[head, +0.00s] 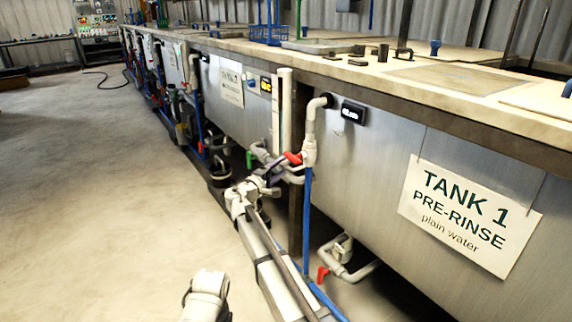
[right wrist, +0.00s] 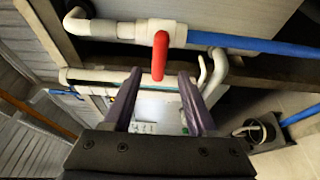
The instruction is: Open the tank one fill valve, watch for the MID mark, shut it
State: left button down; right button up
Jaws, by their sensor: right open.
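The Tank 1 pre-rinse tank (head: 375,165) is a grey metal tank with a white sign (head: 470,217). A valve with a red lever (head: 292,158) sits on the pale pipe at its left end, above a blue hose (head: 307,215). My right gripper (head: 277,170) is close to this lever in the head view. In the right wrist view the red lever (right wrist: 160,56) stands just beyond and between my two open, empty finger tips (right wrist: 160,78); I cannot tell whether they touch it. No MID mark is readable. My left gripper is not in view.
A second red handle (head: 322,275) sits on low piping under the tank. A small dark display (head: 353,112) on the tank front is too small to read. A pale upright tube (head: 284,110) stands left of the pipe. The concrete floor (head: 100,190) at left is clear.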

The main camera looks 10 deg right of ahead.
aim_at(290, 160)
jog(key=shift+x, duration=3.9)
jog(key=shift+c, duration=0.2)
grip_shut()
